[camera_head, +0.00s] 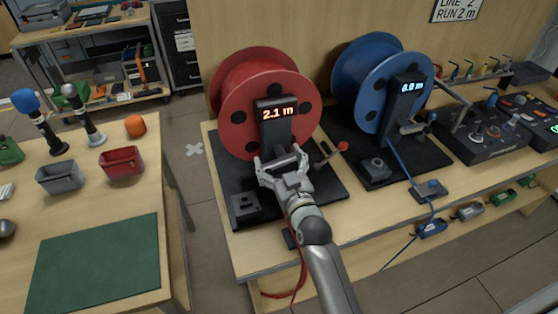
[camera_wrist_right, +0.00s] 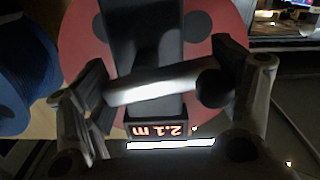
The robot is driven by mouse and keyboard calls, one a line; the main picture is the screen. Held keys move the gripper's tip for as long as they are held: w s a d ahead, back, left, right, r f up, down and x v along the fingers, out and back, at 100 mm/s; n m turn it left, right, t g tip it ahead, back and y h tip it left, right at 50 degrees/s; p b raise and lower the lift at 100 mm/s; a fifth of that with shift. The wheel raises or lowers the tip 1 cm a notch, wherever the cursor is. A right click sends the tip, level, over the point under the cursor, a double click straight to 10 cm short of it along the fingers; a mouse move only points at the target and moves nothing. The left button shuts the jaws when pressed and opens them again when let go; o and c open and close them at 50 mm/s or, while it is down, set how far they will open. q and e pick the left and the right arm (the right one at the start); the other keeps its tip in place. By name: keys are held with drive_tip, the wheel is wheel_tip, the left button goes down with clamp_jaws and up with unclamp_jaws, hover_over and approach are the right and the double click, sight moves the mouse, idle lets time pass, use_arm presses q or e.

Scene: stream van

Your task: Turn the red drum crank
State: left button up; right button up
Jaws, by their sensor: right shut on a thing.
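The red drum (camera_head: 240,136) stands upright on a dark base on the bench, its display (camera_head: 277,112) reading 2.1 m. My right gripper (camera_head: 281,163) is in front of the drum's dark post, shut on the crank handle. In the right wrist view, the crank handle (camera_wrist_right: 150,87), a pale grey bar with a dark round end, lies between the fingers of my right gripper (camera_wrist_right: 165,95). The red drum (camera_wrist_right: 88,62) and the upside-down display (camera_wrist_right: 160,130) show behind it. In the head view, the gripper mostly hides the crank. My left gripper is out of view.
A red-knobbed lever (camera_head: 328,155) stands just right of my gripper. The blue drum (camera_head: 362,88) is further right, with a control box (camera_head: 480,135) beyond. A red cable (camera_head: 303,262) hangs at the bench front. A wall sign (camera_head: 455,9) reads "LINE 2 RUN 2 m".

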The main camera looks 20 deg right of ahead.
drive_tip(key=o, duration=0.9)
drive_tip(key=shift+o, duration=0.2)
drive_tip(key=shift+s, duration=0.6)
drive_tip(key=s, duration=1)
drive_tip(key=shift+s+d, duration=0.2)
drive_tip(key=shift+s, duration=0.2)
